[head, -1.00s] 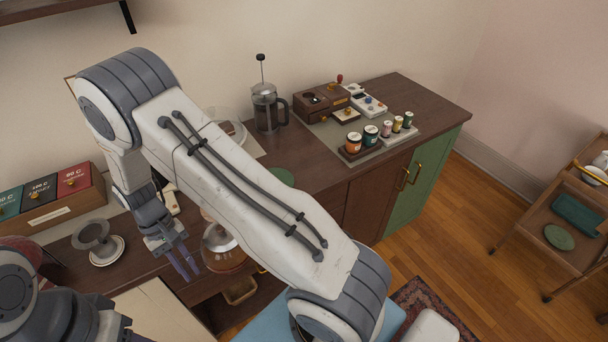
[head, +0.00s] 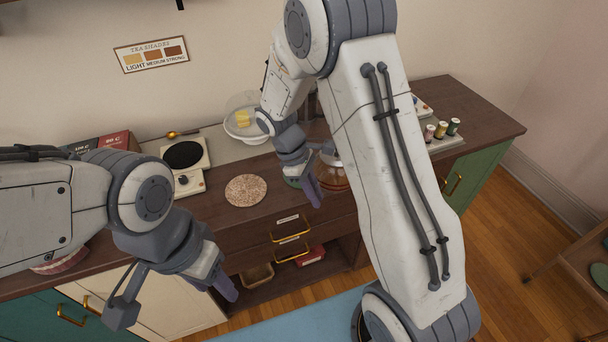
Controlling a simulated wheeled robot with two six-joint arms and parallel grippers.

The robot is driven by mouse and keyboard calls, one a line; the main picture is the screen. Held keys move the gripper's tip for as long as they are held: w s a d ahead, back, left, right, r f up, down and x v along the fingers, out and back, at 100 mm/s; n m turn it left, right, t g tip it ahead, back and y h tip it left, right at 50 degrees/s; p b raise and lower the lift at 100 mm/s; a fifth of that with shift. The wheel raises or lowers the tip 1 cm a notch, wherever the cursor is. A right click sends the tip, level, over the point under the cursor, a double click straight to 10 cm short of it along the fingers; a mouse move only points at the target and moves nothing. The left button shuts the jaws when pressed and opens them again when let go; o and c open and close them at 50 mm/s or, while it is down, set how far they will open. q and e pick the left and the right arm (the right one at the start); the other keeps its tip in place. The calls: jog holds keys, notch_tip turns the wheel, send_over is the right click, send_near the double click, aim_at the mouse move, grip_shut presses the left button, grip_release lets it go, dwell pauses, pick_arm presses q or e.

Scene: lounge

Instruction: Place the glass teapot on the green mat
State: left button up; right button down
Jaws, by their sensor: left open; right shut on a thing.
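The glass teapot (head: 334,178), with amber liquid inside, is partly hidden behind my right gripper and arm. My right gripper (head: 317,180) is shut on it, over the dark wooden counter. The green mat (head: 291,181) shows only as a small sliver beside the gripper fingers, just left of the teapot. I cannot tell whether the teapot touches the mat or hangs above it. My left gripper (head: 174,298) is open and empty, in front of the cabinet at the lower left.
A round speckled mat (head: 246,190) lies on the counter (head: 222,221). Behind it stand a white device with a black disc (head: 184,155) and a glass dome over something yellow (head: 243,118). Small jars (head: 441,130) stand at the right. My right arm hides much of the counter.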

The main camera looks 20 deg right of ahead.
aim_at(314, 169)
jog(key=s+d+r+n+t+b, duration=0.15)
jog(key=d+r+n+t, duration=0.35)
jog(key=d+n, duration=0.5)
jog(key=shift+n+g+h, duration=0.3)
jog(key=shift+g+h, duration=0.1)
jog(key=shift+g, duration=0.1)
jog(key=w+a+f, duration=0.4)
jog(key=w, duration=0.1)
jog(key=w+a+f+p, duration=0.1)
jog(key=w+a, duration=0.1)
jog(key=w, duration=0.1)
jog(key=shift+w+a+f, duration=0.2)
jog(key=shift+a+f, duration=0.2)
jog(key=shift+f, duration=2.05)
jog(key=shift+f, duration=0.15)
jog(key=c, duration=0.8)
grip_release()
jog(key=shift+c, duration=0.2)
